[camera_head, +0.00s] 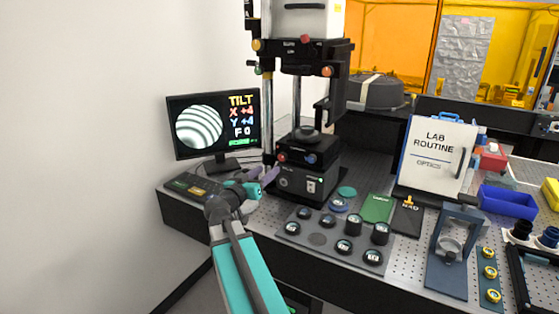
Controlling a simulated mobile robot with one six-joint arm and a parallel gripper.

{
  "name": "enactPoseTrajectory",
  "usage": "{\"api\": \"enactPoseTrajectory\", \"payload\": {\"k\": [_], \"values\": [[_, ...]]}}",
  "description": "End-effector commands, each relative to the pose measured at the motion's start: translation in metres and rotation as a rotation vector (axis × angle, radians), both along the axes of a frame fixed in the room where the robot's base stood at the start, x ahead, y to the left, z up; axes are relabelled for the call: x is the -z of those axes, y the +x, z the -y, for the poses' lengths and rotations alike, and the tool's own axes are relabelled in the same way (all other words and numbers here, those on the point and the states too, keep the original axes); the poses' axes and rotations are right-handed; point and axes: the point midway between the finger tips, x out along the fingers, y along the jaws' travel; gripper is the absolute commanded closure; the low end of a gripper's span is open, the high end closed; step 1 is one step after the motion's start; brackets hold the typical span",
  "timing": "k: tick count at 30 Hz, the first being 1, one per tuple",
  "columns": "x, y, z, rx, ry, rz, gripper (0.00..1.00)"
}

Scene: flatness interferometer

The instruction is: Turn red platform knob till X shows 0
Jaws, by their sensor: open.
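The red platform knob (282,157) is on the front left of the dark platform (297,149) under the interferometer column. A blue knob (311,159) sits to its right. The monitor (213,124) shows a round pattern of curved fringes and reads TILT, X +4, Y +4, F 0, with a green bar below. My gripper (269,171) has its two purple-grey fingers apart and empty. It is just left of and a little below the red knob in the picture, and appears apart from it.
A grey tray (317,239) with several round optics lies in front of the instrument. A keyboard-like panel (192,187) lies below the monitor. A green pad (377,208), a LAB ROUTINE board (437,155) and a blue bin (507,201) are to the right. A white wall bounds the left.

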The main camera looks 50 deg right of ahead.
Motion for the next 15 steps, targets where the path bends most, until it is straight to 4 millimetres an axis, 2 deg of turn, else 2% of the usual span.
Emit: {"api": "enactPoseTrajectory", "payload": {"k": [3,15], "values": [[-0.002,0.005,0.018,0.003,0.0,-0.001,0.54],[-0.002,0.018,0.068,0.003,0.0,-0.002,0.54]]}}
